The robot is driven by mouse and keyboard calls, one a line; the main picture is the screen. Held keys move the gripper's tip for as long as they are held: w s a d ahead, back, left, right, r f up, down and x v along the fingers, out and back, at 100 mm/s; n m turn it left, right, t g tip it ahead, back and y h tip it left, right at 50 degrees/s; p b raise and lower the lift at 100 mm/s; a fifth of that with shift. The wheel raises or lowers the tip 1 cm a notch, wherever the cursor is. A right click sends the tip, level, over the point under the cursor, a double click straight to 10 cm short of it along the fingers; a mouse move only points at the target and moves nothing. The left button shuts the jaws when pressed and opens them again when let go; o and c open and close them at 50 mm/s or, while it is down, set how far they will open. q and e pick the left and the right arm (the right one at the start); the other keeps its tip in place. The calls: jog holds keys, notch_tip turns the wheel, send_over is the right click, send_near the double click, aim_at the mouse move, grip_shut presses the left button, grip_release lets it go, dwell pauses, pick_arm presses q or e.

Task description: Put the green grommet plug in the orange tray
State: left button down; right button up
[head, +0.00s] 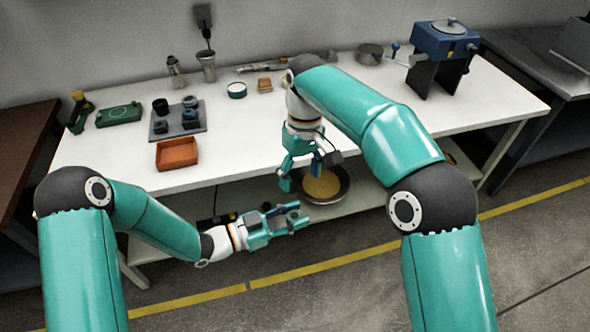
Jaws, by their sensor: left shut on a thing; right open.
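The orange tray (177,153) sits near the front left edge of the white table and looks empty. My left gripper (288,217) is in front of the table, below the tabletop and to the right of the tray. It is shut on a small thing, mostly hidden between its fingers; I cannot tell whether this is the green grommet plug. I make out no green grommet plug for certain elsewhere. My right gripper (301,178) is open and empty, pointing down at the table's front edge, above the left gripper in the picture.
A grey board (190,133) with several small dark pieces stands just behind the tray. A green case (119,114) lies at the left. A round pan (325,186) with yellow contents is on the lower shelf. A blue machine (444,41) stands back right. The table's middle is clear.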

aim_at(290, 213)
jog(key=s+f, duration=0.1)
jog(key=f, duration=0.2)
jog(key=s+a+f, duration=0.1)
jog(key=f, duration=0.2)
jog(key=s+a+f, duration=0.1)
jog(key=f, duration=0.2)
jog(key=shift+s+f, duration=0.1)
jog(key=shift+f, duration=0.05)
dwell(0.4)
jog(key=shift+s+a, duration=0.1)
jog(key=shift+a, duration=0.05)
jog(key=c, duration=1.1)
jog(key=o, duration=1.1)
jog(key=shift+c, duration=0.2)
jog(key=shift+o, duration=0.2)
